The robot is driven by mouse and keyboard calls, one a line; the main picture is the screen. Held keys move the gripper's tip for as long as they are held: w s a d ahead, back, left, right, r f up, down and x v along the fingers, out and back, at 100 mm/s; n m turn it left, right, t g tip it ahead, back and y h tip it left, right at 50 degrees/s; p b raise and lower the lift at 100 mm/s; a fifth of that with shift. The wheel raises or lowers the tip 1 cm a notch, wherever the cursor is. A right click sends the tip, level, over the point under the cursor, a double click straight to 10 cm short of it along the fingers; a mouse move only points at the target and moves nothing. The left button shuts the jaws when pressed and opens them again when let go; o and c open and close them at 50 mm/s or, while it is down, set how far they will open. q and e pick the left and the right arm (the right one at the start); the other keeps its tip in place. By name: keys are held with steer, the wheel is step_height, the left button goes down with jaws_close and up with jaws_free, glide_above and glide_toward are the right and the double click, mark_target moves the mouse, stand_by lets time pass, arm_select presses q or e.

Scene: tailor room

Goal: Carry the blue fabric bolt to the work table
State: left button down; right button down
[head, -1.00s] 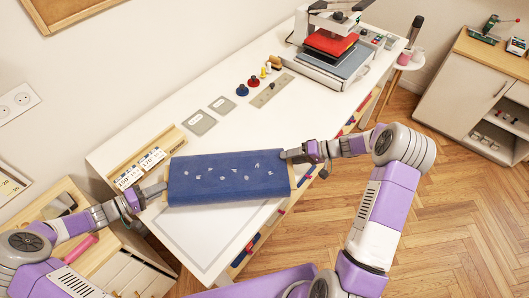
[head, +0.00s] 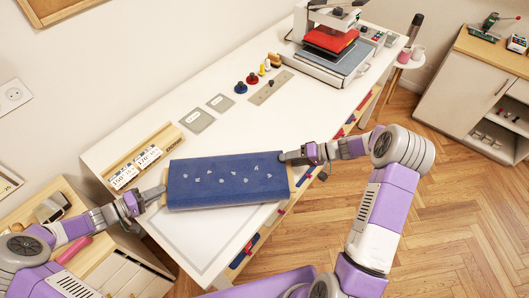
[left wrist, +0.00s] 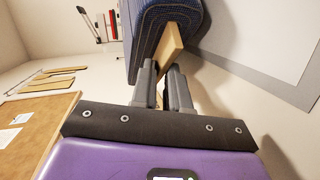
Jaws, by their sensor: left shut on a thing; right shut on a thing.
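The blue fabric bolt (head: 225,181) is wound on a pale board and lies crosswise over the near end of the white work table (head: 225,135). I cannot tell whether it touches the top. My left gripper (head: 160,193) is shut on the board's left end. My right gripper (head: 287,157) is shut at the bolt's right end. In the left wrist view the left gripper's fingers (left wrist: 165,88) close on the pale board end (left wrist: 172,45), just outside the blue fabric (left wrist: 155,25).
A heat press (head: 335,45) stands at the table's far end. Grey plates, spools (head: 253,79) and a wooden box with labelled cards (head: 145,160) sit on the table. A wooden-topped cabinet (head: 60,215) is at the left. The floor at right is open.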

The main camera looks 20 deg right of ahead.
arm_select(q)
steer(key=shift+d+f, duration=0.1)
steer(key=shift+d, duration=0.25)
arm_select(e)
steer(key=shift+a+f, duration=0.15)
steer(key=shift+a, duration=0.15)
arm_select(q)
steer(key=c, duration=1.5)
jaws_free()
arm_select(e)
steer(key=c, duration=0.7)
jaws_free()
steer(key=shift+c, duration=0.2)
arm_select(q)
steer(key=o, duration=0.4)
steer(key=shift+a, duration=0.1)
arm_select(e)
steer(key=o, duration=0.4)
steer(key=shift+c, duration=0.2)
arm_select(q)
steer(key=shift+a, duration=0.1)
arm_select(e)
steer(key=shift+d, duration=0.2)
arm_select(q)
steer(key=shift+a, duration=0.1)
